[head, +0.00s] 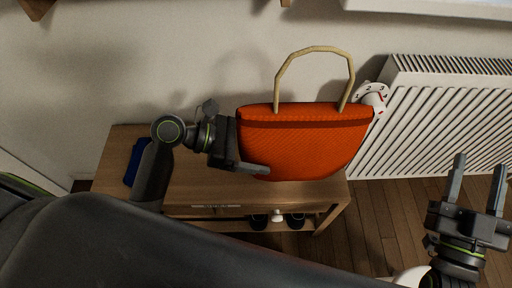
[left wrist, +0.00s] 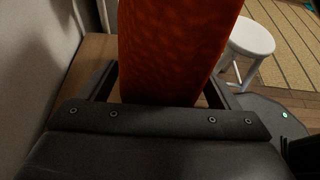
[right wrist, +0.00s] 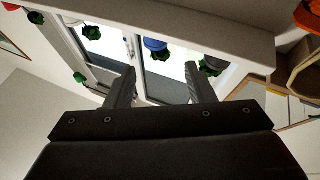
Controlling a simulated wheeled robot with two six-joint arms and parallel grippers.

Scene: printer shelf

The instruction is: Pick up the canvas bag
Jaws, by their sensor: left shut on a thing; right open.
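The orange canvas bag (head: 304,146) with a tan loop handle (head: 313,50) is upright at the wooden bench, in front of the wall. My left gripper (head: 250,168) is shut on the bag's left end. In the left wrist view the bag (left wrist: 172,50) fills the space between the fingers (left wrist: 165,88). I cannot tell whether the bag's bottom touches the bench top. My right gripper (head: 478,185) is open and empty at the right, over the floor. Its spread fingers also show in the right wrist view (right wrist: 160,88).
The wooden bench (head: 185,185) has a dark blue item (head: 133,162) at its left end and dark shoes (head: 258,222) below. A white radiator (head: 440,115) stands to the right. A white stool (left wrist: 248,40) shows in the left wrist view.

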